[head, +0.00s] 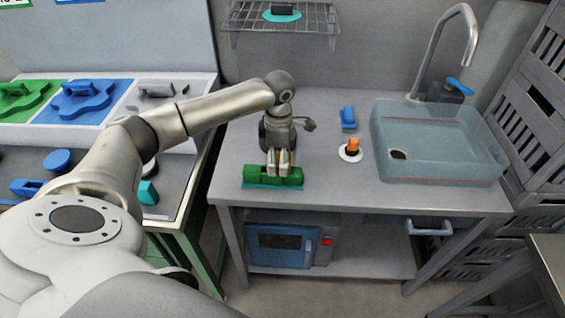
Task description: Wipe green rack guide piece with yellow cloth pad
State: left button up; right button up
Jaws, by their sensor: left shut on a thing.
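The green rack guide piece (261,175) lies on the grey table near its front left edge, on a thin teal base. My left gripper (279,170) points straight down at its middle. The pale fingers are shut on the green piece and hide part of it. I cannot make out a yellow cloth pad clearly; a slight yellowish tint shows by the fingers. My right gripper is not in view.
On the grey table (325,185), an orange piece (353,144) stands on a white disc, with a blue piece (347,118) behind it. A translucent sink (440,165) with a tall tap is at the right. A wire shelf (300,18) hangs behind. Trays with coloured parts are at the left.

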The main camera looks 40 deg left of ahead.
pick_arm(q)
jog(key=r, duration=0.1)
jog(key=r+p, duration=0.1)
jog(key=r, duration=0.1)
jog(key=shift+w+d, duration=0.2)
jog(key=shift+d, duration=0.15)
jog(key=shift+a+r+p, duration=0.1)
jog(key=shift+r+p, duration=0.4)
jog(key=shift+r, duration=0.25)
jog(key=shift+r+p, duration=0.5)
jog(key=shift+r, duration=0.5)
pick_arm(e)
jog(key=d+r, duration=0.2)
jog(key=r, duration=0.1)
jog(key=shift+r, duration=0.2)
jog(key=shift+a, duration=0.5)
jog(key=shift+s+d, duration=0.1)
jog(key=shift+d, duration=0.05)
